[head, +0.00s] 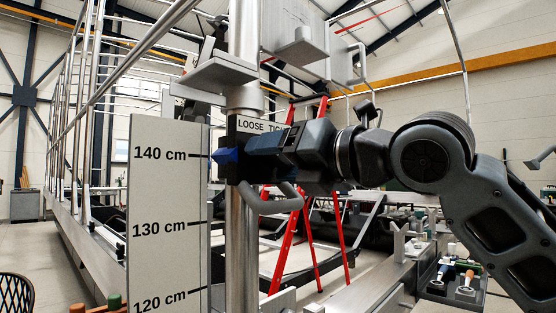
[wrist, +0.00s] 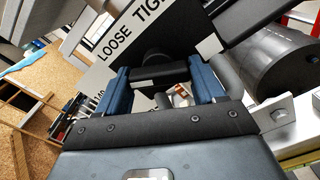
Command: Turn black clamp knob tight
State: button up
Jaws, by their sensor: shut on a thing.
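The black clamp knob (wrist: 163,73) is between my gripper's two blue fingers (wrist: 160,80) in the wrist view. It has a pale patch at its lower left. A white label (wrist: 112,55) behind it reads LOOSE, with TIGHT partly cut off; I cannot tell exactly how far the knob is turned. In the head view my gripper (head: 256,145) reaches in from the right, level with the clamp, and hides the knob. The label (head: 262,125) shows just above it. A blue pointer (head: 225,156) at the clamp's left side points at the scale board, near 140 cm.
The scale board (head: 168,215) stands left of a metal post (head: 241,250) that carries the clamp. A grey bent handle (head: 272,204) curves below my gripper. A red ladder (head: 290,235) stands behind. A tray with tools (head: 456,287) lies low right.

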jog(key=shift+m, duration=0.3)
jog(key=m+b, duration=0.1)
jog(key=m, duration=0.3)
jog(key=shift+s+r+m, duration=0.1)
jog(key=shift+m, duration=0.3)
jog(key=m, duration=0.5)
jog(key=shift+r, duration=0.2)
jog(key=m+p, duration=0.1)
jog(key=m, duration=0.4)
jog(key=shift+r+m, duration=0.15)
jog(key=shift+m, duration=0.25)
jog(key=m+p, duration=0.2)
jog(key=m, duration=0.3)
jog(key=shift+m+p, duration=0.3)
jog(key=shift+m, duration=0.1)
jog(key=shift+d, duration=0.1)
jog(key=o, duration=1)
jog(key=shift+c, duration=0.2)
